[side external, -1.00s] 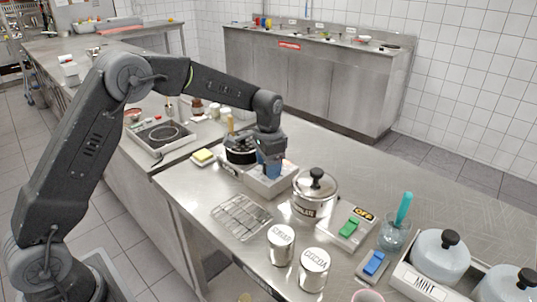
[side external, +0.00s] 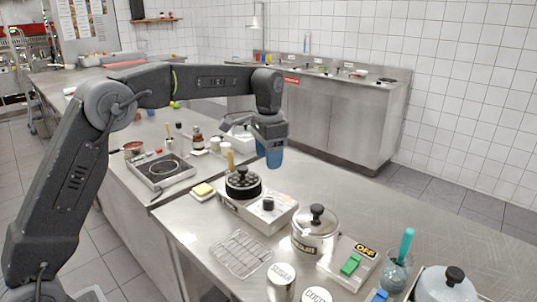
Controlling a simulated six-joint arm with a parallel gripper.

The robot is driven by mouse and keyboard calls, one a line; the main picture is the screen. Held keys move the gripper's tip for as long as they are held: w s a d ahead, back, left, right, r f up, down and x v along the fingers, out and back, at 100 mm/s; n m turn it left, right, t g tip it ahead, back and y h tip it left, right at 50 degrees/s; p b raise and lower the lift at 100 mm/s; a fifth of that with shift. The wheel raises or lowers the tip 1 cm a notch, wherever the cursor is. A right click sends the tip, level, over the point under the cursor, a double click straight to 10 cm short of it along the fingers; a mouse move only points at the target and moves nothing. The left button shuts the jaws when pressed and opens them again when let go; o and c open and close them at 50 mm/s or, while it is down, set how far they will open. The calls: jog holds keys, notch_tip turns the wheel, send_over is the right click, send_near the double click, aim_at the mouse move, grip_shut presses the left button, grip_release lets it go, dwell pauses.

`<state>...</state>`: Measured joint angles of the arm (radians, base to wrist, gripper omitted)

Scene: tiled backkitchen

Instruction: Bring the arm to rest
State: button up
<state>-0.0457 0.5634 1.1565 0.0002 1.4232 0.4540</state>
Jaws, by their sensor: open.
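My gripper (side external: 268,156), dark grey with blue fingers, points down from the end of my arm. It is open, with nothing seen between its fingers. It hangs in the air, apart from the worktop, above and behind a pale box-shaped unit (side external: 284,217) with a dark knob (side external: 268,203) on top. A black round pan-like piece (side external: 243,183) sits on the left part of that unit. My arm reaches in from the left, its upper links high and its forearm nearly level.
A lidded steel pot (side external: 314,232), a wire rack (side external: 241,252), a sugar tin (side external: 281,282) and a green-switch box (side external: 350,264) stand in front. A glass with a turquoise-handled tool (side external: 405,246) is at right. A hotplate (side external: 161,170) is at left. The worktop's back right is clear.

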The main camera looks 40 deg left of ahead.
jog(key=s+d+r+n+t, duration=0.1)
jog(key=s+r, duration=0.2)
jog(key=s, duration=0.5)
jog(key=s+d+r+n+t, duration=0.1)
jog(key=s+r+t, duration=0.1)
jog(key=s+r, duration=0.35)
jog(key=s+f+n+t, duration=0.1)
jog(key=s+f, duration=0.3)
jog(key=s, duration=0.5)
jog(key=s+f+n+t, duration=0.1)
jog(key=s+f, duration=0.2)
jog(key=s, duration=0.6)
jog(key=shift+d+f+n+t, duration=0.2)
jog(key=shift+f+n+t, duration=0.1)
jog(key=shift+f, duration=0.05)
